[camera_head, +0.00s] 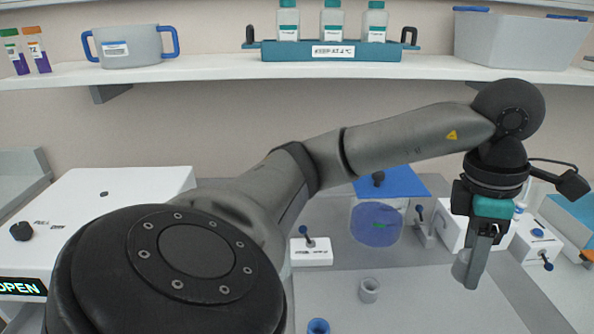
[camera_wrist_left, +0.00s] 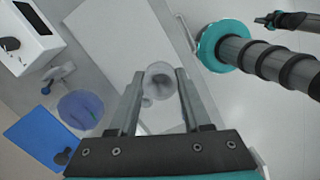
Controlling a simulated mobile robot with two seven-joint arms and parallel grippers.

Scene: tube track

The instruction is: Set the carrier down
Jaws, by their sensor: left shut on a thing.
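My left gripper (camera_head: 470,277) points down above the right part of the pale work surface, its fingers shut on a small grey cylindrical carrier (camera_head: 460,265). In the left wrist view the carrier (camera_wrist_left: 158,82) shows as a round, open-topped cup between the fingertips of the left gripper (camera_wrist_left: 160,76). The carrier appears held above the surface, but its exact height is hard to tell. A similar grey cup (camera_head: 369,290) stands on the surface to the left. A small teal and black part (camera_wrist_left: 272,20) in the wrist view may be my right gripper; its fingers are too small to read.
A blue cup (camera_head: 318,326) is at the front edge of view. A white machine with an OPEN display (camera_head: 110,215) stands left. The shelf (camera_head: 220,69) holds tubs and bottles.

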